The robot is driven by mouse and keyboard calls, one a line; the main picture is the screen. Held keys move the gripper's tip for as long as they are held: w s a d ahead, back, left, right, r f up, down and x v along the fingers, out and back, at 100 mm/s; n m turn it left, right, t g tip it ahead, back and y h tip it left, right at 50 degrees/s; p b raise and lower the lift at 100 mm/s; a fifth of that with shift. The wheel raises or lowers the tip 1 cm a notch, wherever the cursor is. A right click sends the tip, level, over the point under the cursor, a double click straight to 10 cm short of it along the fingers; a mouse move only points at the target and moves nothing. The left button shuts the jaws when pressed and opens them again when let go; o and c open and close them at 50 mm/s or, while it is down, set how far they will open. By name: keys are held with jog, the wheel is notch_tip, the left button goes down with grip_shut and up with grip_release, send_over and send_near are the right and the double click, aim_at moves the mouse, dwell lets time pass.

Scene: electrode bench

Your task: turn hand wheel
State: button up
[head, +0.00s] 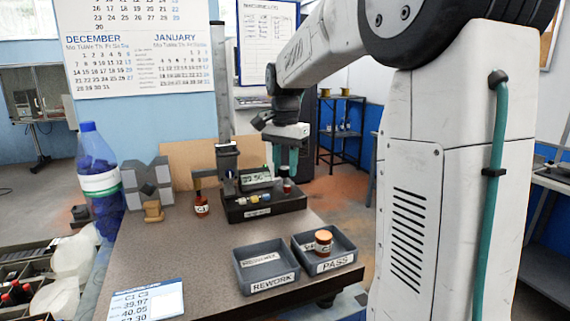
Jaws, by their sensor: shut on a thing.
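The test stand (262,205) stands on the bench in the head view, with a black base, an upright dark post and a small display (256,180). My gripper (287,170) points down at the right end of this stand. Its teal fingers are closed around a small dark part with a reddish top, which I take to be the hand wheel (287,186). The fingers hide most of it, so its shape and angle cannot be told.
A blue bottle (97,170) and grey block (133,190) stand left.

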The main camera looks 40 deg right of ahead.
aim_at(285, 167)
jog(key=shift+r, duration=0.1)
jog(key=o, duration=1)
notch_tip(285, 167, up, 8)
jog(key=shift+f, duration=0.1)
